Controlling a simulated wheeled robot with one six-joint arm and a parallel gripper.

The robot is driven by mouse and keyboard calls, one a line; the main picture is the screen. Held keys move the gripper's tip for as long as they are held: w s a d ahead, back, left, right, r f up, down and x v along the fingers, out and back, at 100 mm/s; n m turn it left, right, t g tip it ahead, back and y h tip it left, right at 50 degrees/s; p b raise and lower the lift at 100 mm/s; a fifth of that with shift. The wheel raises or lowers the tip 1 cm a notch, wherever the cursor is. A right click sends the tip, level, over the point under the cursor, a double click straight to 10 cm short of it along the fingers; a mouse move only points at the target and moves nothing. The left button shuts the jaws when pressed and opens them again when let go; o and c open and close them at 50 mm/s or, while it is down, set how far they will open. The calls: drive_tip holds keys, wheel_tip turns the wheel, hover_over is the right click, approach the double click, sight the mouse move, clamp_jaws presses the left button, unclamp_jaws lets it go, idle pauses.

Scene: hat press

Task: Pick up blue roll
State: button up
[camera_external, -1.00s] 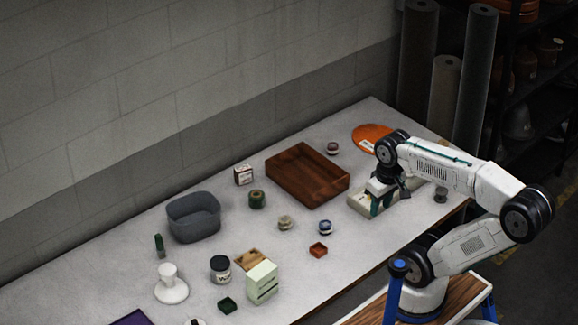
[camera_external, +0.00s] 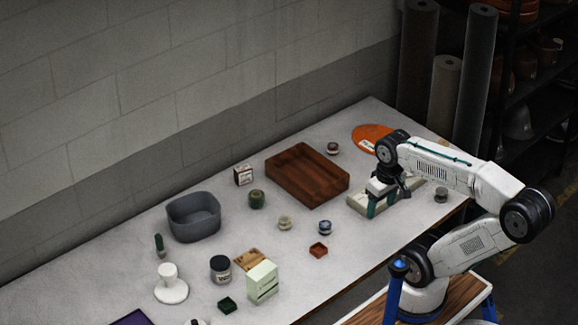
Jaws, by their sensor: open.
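A small roll with a blue side and a pale top (camera_external: 325,228) stands on the table, in front of the wooden tray's near corner. It looks like the blue roll, though it is small in the picture. My gripper (camera_external: 385,202) points down to the right of this roll, over a flat cream block (camera_external: 358,202). It is open, with a teal finger showing at its left, and it is clear of the roll. The gripper hides part of the block, and I cannot tell whether it touches it.
Similar small rolls stand near: a pale one (camera_external: 285,223), a green one (camera_external: 256,199) and a reddish one (camera_external: 333,148). A small red-brown box (camera_external: 318,250) lies in front of the blue roll. A wooden tray (camera_external: 274,175) and a grey bin (camera_external: 180,222) stand behind.

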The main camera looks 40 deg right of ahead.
wheel_tip(320, 180, down, 5)
drive_tip(key=w+d+m+g+y, duration=0.2)
drive_tip(key=m+g, duration=0.1)
drive_tip(key=m+t+y, duration=0.5)
drive_tip(key=m+y, duration=0.5)
drive_tip(key=m, duration=0.6)
hover_over(324, 225)
drive_tip(key=s+d, duration=0.2)
drive_tip(key=s, duration=0.4)
drive_tip(key=f, duration=1.1)
drive_tip(key=shift+w+a+f, duration=0.1)
drive_tip(key=shift+w+a, duration=0.05)
drive_tip(key=shift+w, duration=0.05)
drive_tip(key=w+m+t, duration=0.1)
drive_tip(key=w+m, duration=0.1)
drive_tip(key=w+d+m+t, duration=0.1)
drive_tip(key=w+m, duration=0.1)
drive_tip(key=shift+w+t, duration=0.3)
drive_tip(key=shift+t, duration=0.1)
drive_tip(key=shift+f, duration=1.85)
wheel_tip(324, 225, down, 2)
drive_tip(key=shift+f, duration=0.15)
drive_tip(key=shift+x, duration=1.2)
drive_tip(key=shift+a+f, duration=0.25)
drive_tip(key=shift+a, duration=0.05)
drive_tip(key=c, duration=1.1)
